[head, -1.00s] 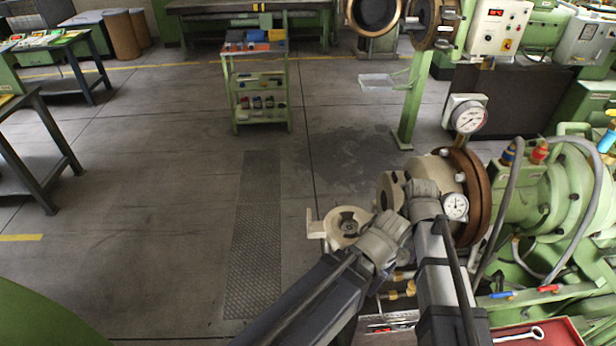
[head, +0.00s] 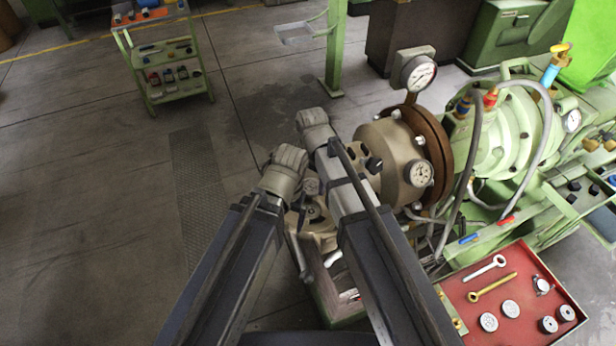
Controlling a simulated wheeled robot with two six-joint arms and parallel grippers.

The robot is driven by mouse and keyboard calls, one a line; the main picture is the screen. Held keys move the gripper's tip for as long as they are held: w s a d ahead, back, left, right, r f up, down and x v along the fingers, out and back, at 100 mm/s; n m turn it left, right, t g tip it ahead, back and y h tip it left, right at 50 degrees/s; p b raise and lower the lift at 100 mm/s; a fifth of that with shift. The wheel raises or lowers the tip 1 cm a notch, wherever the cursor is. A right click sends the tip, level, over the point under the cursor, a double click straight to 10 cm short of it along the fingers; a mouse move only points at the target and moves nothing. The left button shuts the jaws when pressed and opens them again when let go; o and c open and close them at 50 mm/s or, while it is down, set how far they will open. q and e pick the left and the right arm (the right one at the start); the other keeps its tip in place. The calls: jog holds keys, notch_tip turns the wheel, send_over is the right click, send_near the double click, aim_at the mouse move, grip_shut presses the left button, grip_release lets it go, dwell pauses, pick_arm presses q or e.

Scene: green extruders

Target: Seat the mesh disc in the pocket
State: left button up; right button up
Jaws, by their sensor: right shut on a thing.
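A cream swing gate with a round opening (head: 318,212) stands beside the brown-flanged extruder head (head: 386,146), partly covered by my arms. The pocket itself cannot be made out. My right gripper (head: 311,187) is below its wrist, close over the gate. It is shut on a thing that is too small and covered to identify. My left arm reaches to the same spot from the left, its wrist just left of the right one. Its jaws are hidden. I cannot pick out the mesh disc for certain.
A red tray (head: 470,293) at the lower right holds wrenches and several small round parts. Gauges (head: 418,73), hoses and the green extruder (head: 510,135) crowd the right. A green shelf cart (head: 170,70) stands far back. Floor on the left is clear.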

aim_at(311, 212)
pick_arm(q)
jog(key=shift+r, duration=0.4)
pick_arm(e)
jog(key=shift+s+r+m, duration=0.25)
jog(key=shift+r+m, duration=0.15)
jog(key=shift+m, duration=0.6)
jog(key=m, duration=0.1)
jog(key=m+p, duration=0.1)
jog(key=m, duration=0.1)
jog(key=shift+s+r+m, duration=0.1)
jog(key=shift+r+m, duration=0.2)
pick_arm(q)
jog(key=shift+w+d+r, duration=0.1)
jog(key=shift+d+r, duration=0.2)
jog(key=shift+d, duration=0.15)
pick_arm(e)
jog(key=shift+s+m, duration=0.15)
jog(key=shift+m, duration=0.35)
pick_arm(q)
jog(key=shift+f, duration=0.15)
pick_arm(e)
jog(key=shift+f, duration=0.1)
